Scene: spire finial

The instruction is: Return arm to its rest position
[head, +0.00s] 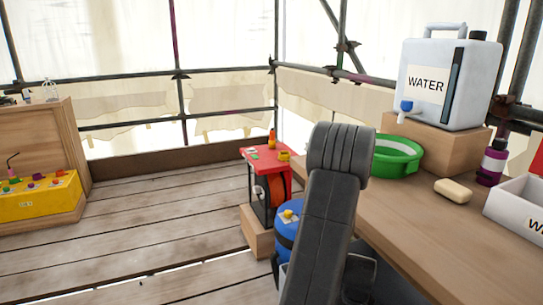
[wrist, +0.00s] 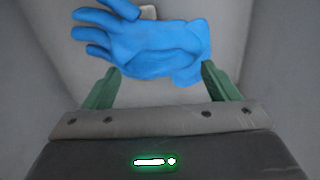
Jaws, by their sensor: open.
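My gripper (wrist: 159,72) shows in the wrist view with its two green fingers spread apart. A blue glove (wrist: 150,48) lies beyond the fingertips, across the gap between them, inside what look like pale grey walls. Nothing shows clamped between the fingers. I cannot tell how far the glove is from the fingertips. In the head view my dark grey arm (head: 330,220) rises from the bottom middle and bends at the top; the gripper itself is hidden there.
A wooden bench (head: 440,225) at right holds a white water container (head: 445,75), green basin (head: 397,155), soap (head: 453,190), purple bottle (head: 493,162) and white box (head: 517,205). A red-topped stand (head: 262,160) and blue drum (head: 288,228) are beside my arm. Left floor planks are clear.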

